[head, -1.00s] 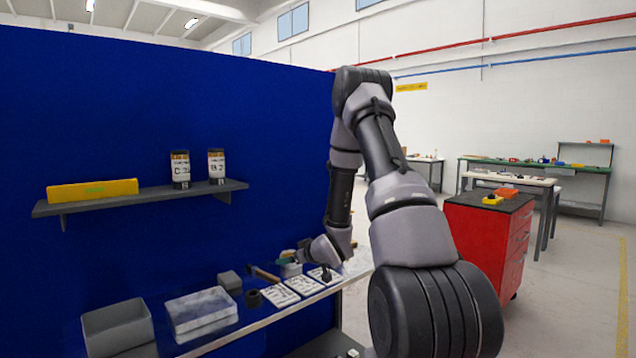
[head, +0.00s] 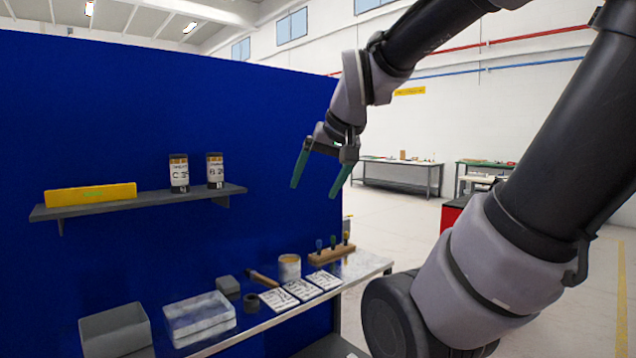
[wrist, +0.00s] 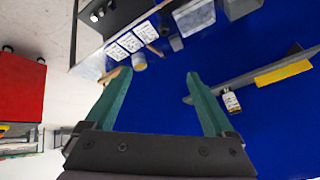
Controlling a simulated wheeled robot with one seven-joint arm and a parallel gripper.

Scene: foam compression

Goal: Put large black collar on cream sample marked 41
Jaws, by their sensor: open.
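My gripper (head: 315,190) is raised well above the bench, in front of the blue panel. Its two green fingers are wide apart with nothing between them, as the wrist view (wrist: 159,78) also shows. A small black ring-like piece, seemingly the collar (head: 251,302), sits on the bench left of the white marked cards (head: 301,289). It also shows in the wrist view (wrist: 175,43). A cream cylinder with a brownish top (head: 289,268) stands behind the cards, apart from the black piece. I cannot read a 41 on anything, so I cannot tell which thing is the marked sample.
A wooden block with upright coloured-handled tools (head: 332,255) stands right of the cylinder. A hammer-like tool (head: 262,279) lies beside the cards. A pale clear box (head: 198,318) and grey bin (head: 115,330) are at left. A shelf (head: 140,202) holds labelled jars and a yellow block.

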